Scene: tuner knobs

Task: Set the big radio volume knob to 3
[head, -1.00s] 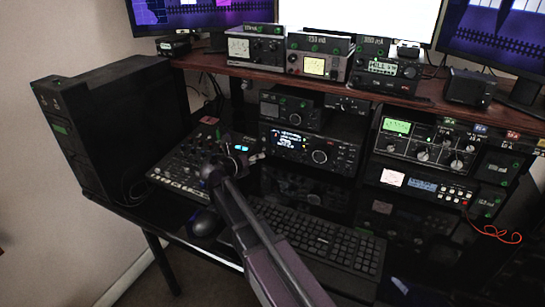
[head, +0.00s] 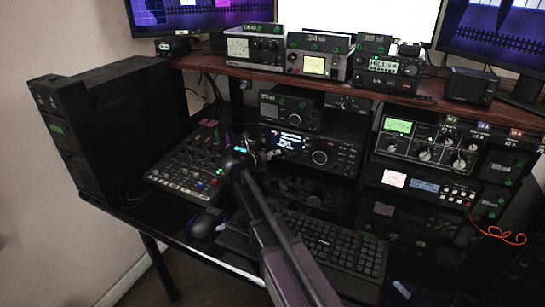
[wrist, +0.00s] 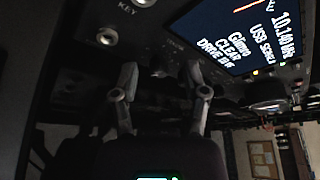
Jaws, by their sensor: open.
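The radio (head: 345,157) with a lit blue-white display stands on the middle shelf, with a large round knob (head: 320,157) right of its display. In the wrist view its display (wrist: 238,35) fills the upper right, turned and reading "10.140 MHz". My gripper (head: 268,154) is at the left end of this radio's front. In the wrist view my gripper (wrist: 160,82) has its two fingers apart. A small dark knob (wrist: 160,70) seems to lie between or just beyond the fingertips. Its marks are too dark to read, and I cannot tell whether the fingers touch it.
Jacks, one marked KEY (wrist: 107,37), sit on the panel near the fingers. A mixer (head: 185,165) lies left of my arm. A keyboard (head: 330,240) and a mouse (head: 205,225) lie below. Another radio (head: 290,107) stands above, and more units stand to the right.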

